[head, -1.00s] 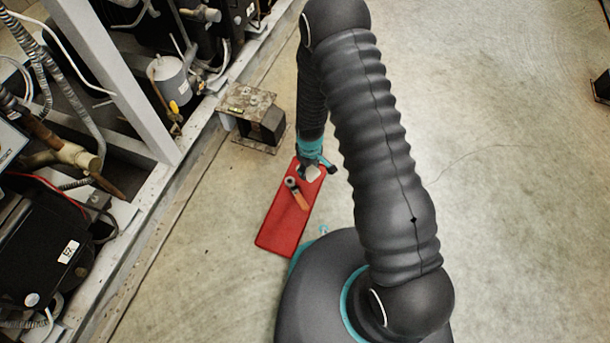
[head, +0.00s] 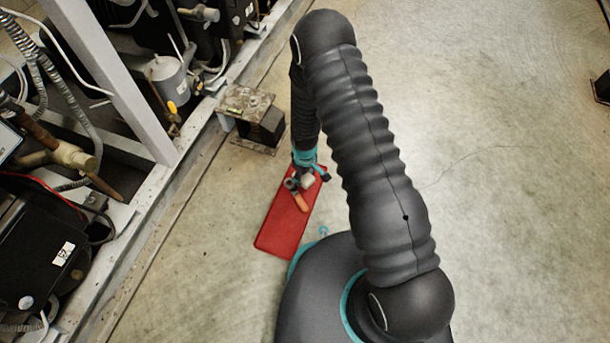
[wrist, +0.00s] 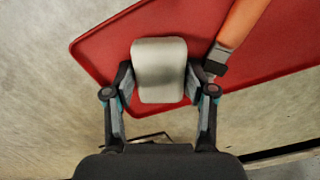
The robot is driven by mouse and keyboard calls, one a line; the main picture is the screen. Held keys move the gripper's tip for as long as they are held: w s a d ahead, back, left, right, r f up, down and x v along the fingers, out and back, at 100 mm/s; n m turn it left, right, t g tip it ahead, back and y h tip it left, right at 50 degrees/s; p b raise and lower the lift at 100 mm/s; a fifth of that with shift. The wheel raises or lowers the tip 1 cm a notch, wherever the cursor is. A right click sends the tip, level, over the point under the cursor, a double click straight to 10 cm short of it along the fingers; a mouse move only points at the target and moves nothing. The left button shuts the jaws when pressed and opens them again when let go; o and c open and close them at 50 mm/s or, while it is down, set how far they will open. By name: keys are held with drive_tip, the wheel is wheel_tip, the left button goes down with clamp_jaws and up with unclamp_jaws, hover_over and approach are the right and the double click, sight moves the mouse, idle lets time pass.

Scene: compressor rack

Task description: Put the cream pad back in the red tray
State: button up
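The cream pad (wrist: 159,58) is between the two fingers of my gripper (wrist: 158,78) in the wrist view, with a finger against each side. It also shows in the head view (head: 308,182), small and partly hidden by the gripper. The red tray (head: 280,235) lies on the floor in the head view. In the wrist view the tray (wrist: 108,46) is behind the pad, and the pad is over its area near one end. I cannot tell whether the pad touches the tray floor.
An orange-handled tool (wrist: 238,25) lies in the tray, its dark metal end close to my right finger. It also shows in the head view (head: 300,199). A small metal stand (head: 250,103) is beyond the tray, and the compressor rack (head: 145,130) is left. The floor at right is open.

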drive_tip(key=shift+o, duration=1.3)
drive_tip(key=shift+r, duration=0.1)
wheel_tip(320, 180, up, 12)
drive_tip(key=p, duration=0.2)
wheel_tip(320, 180, up, 16)
drive_tip(key=m+t, duration=0.1)
drive_tip(key=m, duration=0.1)
hover_over(305, 177)
drive_tip(key=w+d, duration=0.2)
drive_tip(key=d, duration=0.2)
drive_tip(key=s+d+r+m+t, duration=0.1)
drive_tip(key=s+d+r, duration=0.1)
drive_tip(key=r, duration=0.4)
drive_tip(key=s+d+r+m+t, duration=0.1)
drive_tip(key=s+d+r, duration=0.1)
drive_tip(key=r, duration=0.5)
drive_tip(key=s+d+r+m+t, duration=0.1)
drive_tip(key=s+d+r+m, duration=0.1)
drive_tip(key=s+d+r, duration=0.2)
drive_tip(key=s+d+r+m+t, duration=0.1)
drive_tip(key=s+d+r+m, duration=0.2)
drive_tip(key=s+r, duration=0.8)
drive_tip(key=s+d, duration=0.1)
drive_tip(key=s, duration=0.3)
drive_tip(key=shift+s+r+m+t, duration=0.2)
drive_tip(key=shift+m+t, duration=0.1)
drive_tip(key=shift+d, duration=0.1)
